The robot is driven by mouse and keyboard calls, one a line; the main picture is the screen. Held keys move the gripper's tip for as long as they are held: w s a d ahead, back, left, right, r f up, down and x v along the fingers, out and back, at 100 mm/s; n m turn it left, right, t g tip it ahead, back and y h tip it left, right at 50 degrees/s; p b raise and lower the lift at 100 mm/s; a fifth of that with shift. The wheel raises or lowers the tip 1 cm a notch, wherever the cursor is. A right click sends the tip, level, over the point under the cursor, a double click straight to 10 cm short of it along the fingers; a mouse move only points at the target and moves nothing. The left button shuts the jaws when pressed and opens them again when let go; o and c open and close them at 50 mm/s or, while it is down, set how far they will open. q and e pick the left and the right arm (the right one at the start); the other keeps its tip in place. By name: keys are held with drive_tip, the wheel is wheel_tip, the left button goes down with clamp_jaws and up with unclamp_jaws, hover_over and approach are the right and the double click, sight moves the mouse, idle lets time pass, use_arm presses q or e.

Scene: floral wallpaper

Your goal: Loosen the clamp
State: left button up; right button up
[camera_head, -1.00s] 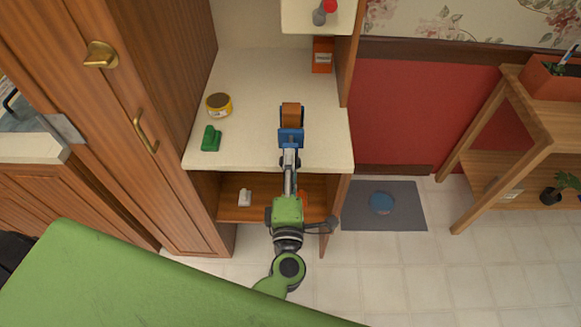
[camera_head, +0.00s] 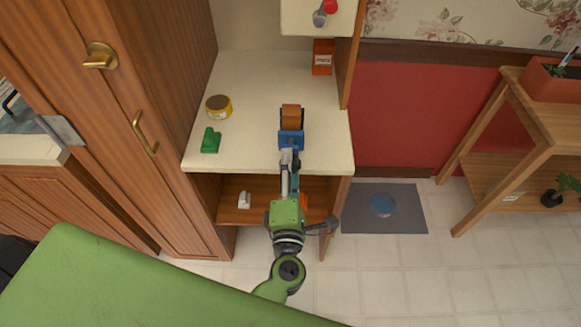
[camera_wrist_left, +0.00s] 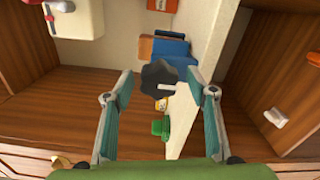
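The blue clamp (camera_head: 291,142) sits at the front edge of the cream counter (camera_head: 250,150), with a brown-orange block (camera_head: 291,116) at its top. In the left wrist view the blue clamp (camera_wrist_left: 172,52) shows behind its dark lobed knob (camera_wrist_left: 158,78). My left gripper (camera_head: 289,165) is just in front of the clamp in the head view. In the wrist view its two fingers (camera_wrist_left: 160,85) are spread, one on each side of the knob, with gaps visible. Whether the knob lies fully between the fingertips in depth is hard to tell. My right gripper is not in view.
A yellow tin (camera_head: 219,106) and a green object (camera_head: 210,140) stand left on the counter. An orange box (camera_head: 322,58) is at the back. A small white object (camera_head: 244,200) lies on the lower shelf. A wooden stand (camera_head: 500,150) is at right, with open floor before it.

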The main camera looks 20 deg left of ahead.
use_arm(q)
drive_tip(key=shift+s, duration=0.1)
drive_tip(key=v, duration=1.2)
drive_tip(key=d+f+m+g+h, duration=0.1)
drive_tip(key=d+f+m+h, duration=0.2)
drive_tip(key=f+m, duration=0.45)
drive_tip(key=d+f+m+g+h, duration=0.1)
drive_tip(key=d+f+m+h, duration=0.3)
drive_tip(key=f, duration=0.6)
drive_tip(key=s+a+f+m+g+h, duration=0.1)
drive_tip(key=s+a+f+m+g, duration=0.2)
drive_tip(key=f, duration=0.6)
drive_tip(key=s+a+f+m+g, duration=0.1)
drive_tip(key=s+f+m+g, duration=0.3)
drive_tip(key=f, duration=0.5)
drive_tip(key=s+a+f+m+g+y, duration=0.1)
drive_tip(key=s+a+f+m+g, duration=0.1)
drive_tip(key=s+a+f, duration=0.3)
drive_tip(key=s+a+f+m+g+y, duration=0.1)
drive_tip(key=s+a+f+m+g, duration=0.2)
drive_tip(key=s, duration=0.7)
drive_tip(key=s+a+f+m+g+y, duration=0.1)
drive_tip(key=s+a+f+m+g, duration=0.1)
drive_tip(key=s+a+f, duration=0.5)
drive_tip(key=shift+s+a+f+m, duration=0.2)
drive_tip(key=shift+s+f+m, duration=0.15)
drive_tip(key=shift+s+f, duration=0.15)
